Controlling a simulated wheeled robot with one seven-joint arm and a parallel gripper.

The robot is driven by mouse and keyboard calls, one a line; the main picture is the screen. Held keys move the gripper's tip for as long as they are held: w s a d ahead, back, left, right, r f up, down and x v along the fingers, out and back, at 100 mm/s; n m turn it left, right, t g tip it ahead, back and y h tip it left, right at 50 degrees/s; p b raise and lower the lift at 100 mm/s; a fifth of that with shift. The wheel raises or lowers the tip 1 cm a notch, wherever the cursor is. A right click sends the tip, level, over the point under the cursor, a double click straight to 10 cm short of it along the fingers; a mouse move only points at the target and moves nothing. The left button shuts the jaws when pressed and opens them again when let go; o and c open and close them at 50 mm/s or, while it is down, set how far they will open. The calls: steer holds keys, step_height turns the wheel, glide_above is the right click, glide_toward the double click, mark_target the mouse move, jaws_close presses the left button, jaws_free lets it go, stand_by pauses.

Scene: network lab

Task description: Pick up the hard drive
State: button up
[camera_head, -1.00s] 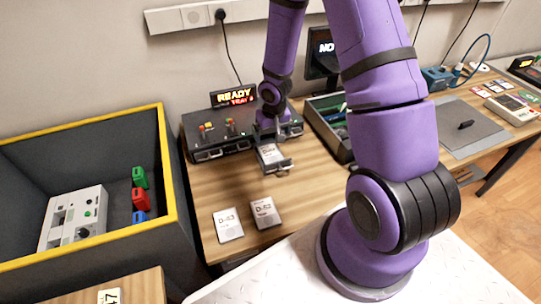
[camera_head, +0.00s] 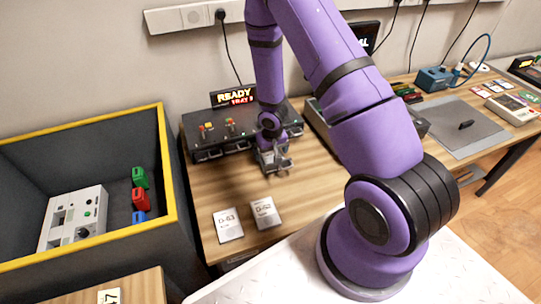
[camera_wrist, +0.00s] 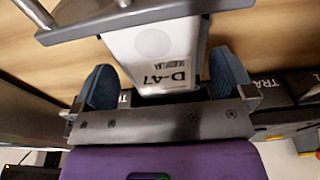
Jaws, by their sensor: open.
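A white hard drive with a label like "D-47" (camera_wrist: 152,52) fills the middle of the wrist view, upside down to me. It appears to sit in a pulled-out tray, whose grey front edge and handle (camera_wrist: 75,30) show in the wrist view. My gripper (camera_wrist: 164,82) is open, with one blue-grey fingertip on each side of the drive. I cannot tell whether they touch it. In the head view my gripper (camera_head: 275,160) is down at the front of the black drive unit (camera_head: 215,132) and mostly hides the drive and tray.
Two loose drives, one labelled like "D-63" (camera_head: 228,227) and another (camera_head: 265,213), lie on the wooden table in front. A lit sign (camera_head: 233,98) stands behind the unit. A deep yellow-rimmed bin (camera_head: 168,180) is at left. A dark open box is at right.

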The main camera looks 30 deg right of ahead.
steer(key=shift+f, duration=0.15)
steer(key=c, duration=1)
steer(key=shift+c, duration=0.2)
